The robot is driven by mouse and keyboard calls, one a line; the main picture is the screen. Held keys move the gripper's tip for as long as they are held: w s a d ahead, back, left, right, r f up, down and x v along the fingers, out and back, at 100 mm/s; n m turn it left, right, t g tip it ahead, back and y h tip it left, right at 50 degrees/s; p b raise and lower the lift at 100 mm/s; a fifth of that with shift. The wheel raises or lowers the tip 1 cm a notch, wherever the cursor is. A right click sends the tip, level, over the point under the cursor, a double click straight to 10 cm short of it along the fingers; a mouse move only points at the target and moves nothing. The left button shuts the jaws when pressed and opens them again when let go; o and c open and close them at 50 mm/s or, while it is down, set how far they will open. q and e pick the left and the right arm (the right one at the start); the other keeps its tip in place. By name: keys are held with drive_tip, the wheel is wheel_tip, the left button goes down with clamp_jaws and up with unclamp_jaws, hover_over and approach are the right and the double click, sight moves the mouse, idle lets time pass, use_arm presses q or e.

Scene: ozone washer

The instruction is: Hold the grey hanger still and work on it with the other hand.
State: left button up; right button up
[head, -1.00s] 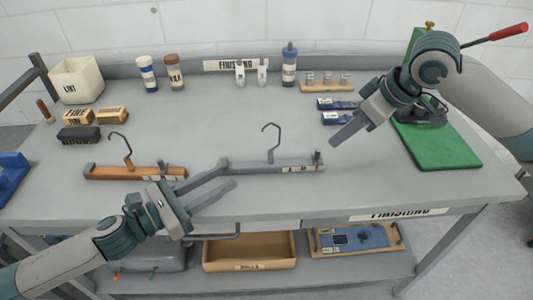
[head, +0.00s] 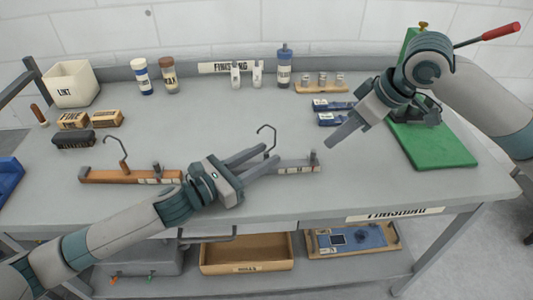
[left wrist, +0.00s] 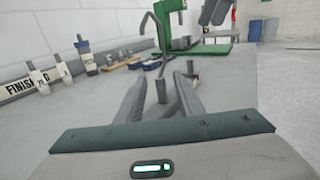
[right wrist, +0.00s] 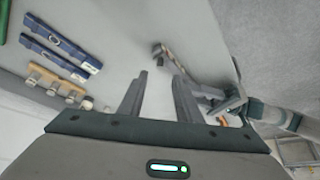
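The grey hanger (head: 300,166) lies on the table near its front middle, its dark hook (head: 268,140) standing up. My left gripper (head: 271,155) is open over the hanger's left and middle part and hides much of it. In the left wrist view the open fingers (left wrist: 160,95) have an upright peg between them, and the hanger's far peg (left wrist: 190,68) stands beyond. I cannot tell whether the fingers touch the hanger. My right gripper (head: 340,138) is open and empty, above the table to the right of the hanger. The hanger (right wrist: 180,66) also shows beyond its fingertips (right wrist: 160,80).
An orange hanger (head: 130,176) lies to the left, close to my left gripper. Blue clamps (head: 332,112) and a peg rack (head: 322,87) stand behind my right gripper. A green press base (head: 435,146) is at the right. The table's front right is clear.

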use_arm(q)
drive_tip(key=shift+x, duration=0.8)
clamp_jaws()
